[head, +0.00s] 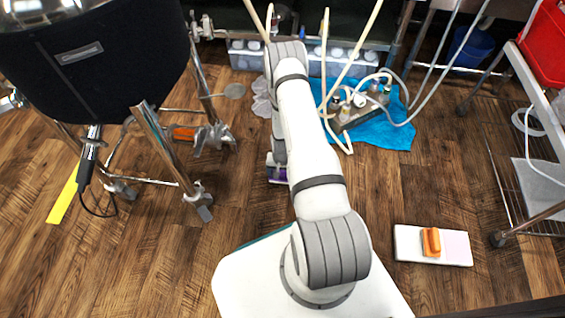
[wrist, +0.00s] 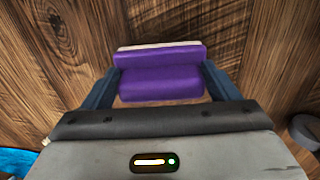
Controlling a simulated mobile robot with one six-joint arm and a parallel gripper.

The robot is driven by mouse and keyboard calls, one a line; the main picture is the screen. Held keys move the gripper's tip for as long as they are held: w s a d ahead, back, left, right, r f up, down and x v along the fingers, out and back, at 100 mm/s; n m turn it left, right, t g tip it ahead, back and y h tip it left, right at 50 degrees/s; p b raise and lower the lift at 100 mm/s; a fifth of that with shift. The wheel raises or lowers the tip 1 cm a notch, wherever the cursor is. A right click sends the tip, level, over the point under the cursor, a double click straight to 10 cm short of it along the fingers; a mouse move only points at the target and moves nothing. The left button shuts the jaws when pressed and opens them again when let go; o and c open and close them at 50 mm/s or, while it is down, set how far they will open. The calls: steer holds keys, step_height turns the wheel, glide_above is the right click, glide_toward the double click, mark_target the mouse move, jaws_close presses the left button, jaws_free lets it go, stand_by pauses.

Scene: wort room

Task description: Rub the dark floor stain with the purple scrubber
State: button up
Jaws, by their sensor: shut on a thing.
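The purple scrubber (wrist: 160,80) sits between the two dark fingers of my gripper (wrist: 158,75) in the wrist view. It has a pale strip along its far edge, and wooden floor shows around it. My gripper is shut on it. In the head view only a small purple part of the scrubber (head: 277,175) shows beside my arm, low over the floor. I cannot tell whether it touches the floor. I cannot make out the dark floor stain in either view; my arm, gripper and scrubber hide part of the floor.
A black kettle (head: 95,65) on metal legs stands at left. A blue cloth (head: 385,132) with a hose manifold lies at back right. A white tray (head: 462,247) holding an orange block (head: 431,242) lies at right. Floor between arm and tray is clear.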

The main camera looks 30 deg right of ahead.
mark_target(282, 172)
steer(key=shift+r+p, duration=1.75)
steer(key=shift+r, duration=1.25)
